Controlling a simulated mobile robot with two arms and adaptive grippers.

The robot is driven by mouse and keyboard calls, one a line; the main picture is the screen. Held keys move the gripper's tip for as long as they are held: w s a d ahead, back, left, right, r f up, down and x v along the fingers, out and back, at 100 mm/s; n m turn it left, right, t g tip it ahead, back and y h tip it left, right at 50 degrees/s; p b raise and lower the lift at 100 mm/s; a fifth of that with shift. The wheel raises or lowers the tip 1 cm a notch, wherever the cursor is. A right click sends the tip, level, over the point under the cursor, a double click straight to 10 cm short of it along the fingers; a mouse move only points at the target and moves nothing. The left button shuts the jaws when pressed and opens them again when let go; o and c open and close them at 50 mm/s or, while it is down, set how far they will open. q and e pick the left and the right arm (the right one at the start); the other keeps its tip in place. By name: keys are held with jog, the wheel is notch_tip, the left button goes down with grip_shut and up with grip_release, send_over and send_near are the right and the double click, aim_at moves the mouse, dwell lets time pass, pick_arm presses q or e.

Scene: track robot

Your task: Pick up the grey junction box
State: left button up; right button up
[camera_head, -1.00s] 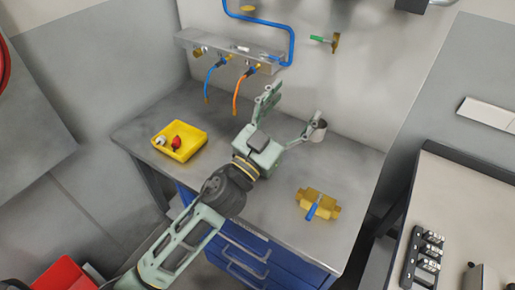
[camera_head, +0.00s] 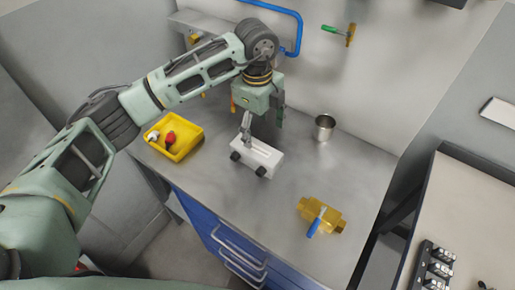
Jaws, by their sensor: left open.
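The grey junction box (camera_head: 263,156), a light grey block with dark round fittings along its front, lies on the workbench (camera_head: 285,190) in the middle. My left gripper (camera_head: 262,132) points down at its back edge, with the fingers spread. One finger comes down at the box's back left, and the other is farther back and to the right. The near finger overlaps the box in the picture; I cannot tell whether it touches. My right gripper is not in view.
A yellow tray (camera_head: 153,132) with a red item stands left of the box. A metal cup (camera_head: 324,128) is at the back right. A brass valve with a blue handle (camera_head: 321,215) lies at the front right. Blue pipework (camera_head: 297,35) runs along the back wall.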

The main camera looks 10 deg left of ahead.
aim_at(256, 149)
pick_arm(q)
jog(key=shift+w+a, duration=0.1)
jog(key=shift+a, duration=0.4)
jog(key=shift+f+y+p, duration=0.25)
jog(key=shift+y+p, duration=0.05)
jog(key=shift+s+f+p, duration=0.2)
jog(key=shift+f+p, duration=0.25)
jog(key=shift+f, duration=0.4)
notch_tip(256, 149, down, 4)
jog(key=shift+f+p, duration=0.25)
jog(key=shift+p, duration=0.95)
jog(key=shift+f, duration=0.25)
jog(key=shift+f, duration=0.3)
jog(key=c, duration=1.5)
